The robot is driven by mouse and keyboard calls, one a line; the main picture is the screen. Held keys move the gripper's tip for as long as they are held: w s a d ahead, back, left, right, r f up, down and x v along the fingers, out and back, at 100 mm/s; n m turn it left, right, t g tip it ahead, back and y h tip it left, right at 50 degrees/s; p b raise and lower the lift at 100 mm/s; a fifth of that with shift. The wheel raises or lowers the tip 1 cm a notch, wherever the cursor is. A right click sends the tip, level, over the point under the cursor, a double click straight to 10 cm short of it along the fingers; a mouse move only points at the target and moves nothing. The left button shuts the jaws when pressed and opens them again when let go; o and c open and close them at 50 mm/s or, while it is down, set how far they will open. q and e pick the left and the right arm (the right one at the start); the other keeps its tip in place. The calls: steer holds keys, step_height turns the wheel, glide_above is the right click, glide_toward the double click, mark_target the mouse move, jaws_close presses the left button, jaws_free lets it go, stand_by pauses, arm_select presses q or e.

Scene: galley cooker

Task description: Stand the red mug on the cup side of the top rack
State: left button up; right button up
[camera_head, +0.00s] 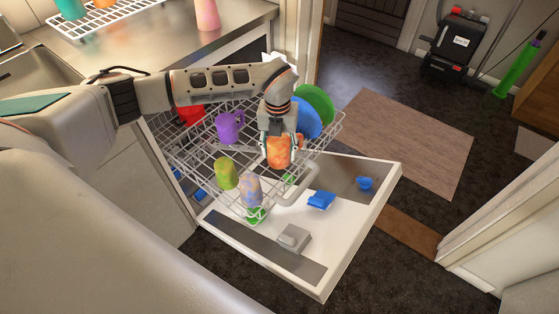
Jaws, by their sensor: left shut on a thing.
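My left gripper (279,150) points down over the pulled-out top rack (183,158) and is shut on an orange-red mottled cup (279,153). The cup looks upright; I cannot tell whether its base touches the wires. A plain red thing (190,114) sits at the rack's back left, partly hidden by my left arm, so its shape is unclear. A purple mug (230,127), a yellow-green cup (227,173) and a mottled lavender cup (250,189) stand to the left of the gripper. My right gripper is not in view.
A blue plate (308,122) and a green plate (318,103) stand in the rack just right of the gripper. The open dishwasher door (345,230) lies below, with a blue piece (320,200) and a grey piece (294,238) on it. The counter (150,45) is behind my arm.

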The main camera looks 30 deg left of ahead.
arm_select(q)
step_height(320, 180, down, 5)
steer(key=shift+s+b, duration=0.1)
steer(key=shift+b, duration=0.5)
steer(key=shift+f, duration=0.25)
steer(key=shift+r, duration=0.2)
steer(key=shift+f, duration=0.1)
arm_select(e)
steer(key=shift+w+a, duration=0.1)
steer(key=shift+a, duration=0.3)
arm_select(q)
steer(key=o, duration=1.3)
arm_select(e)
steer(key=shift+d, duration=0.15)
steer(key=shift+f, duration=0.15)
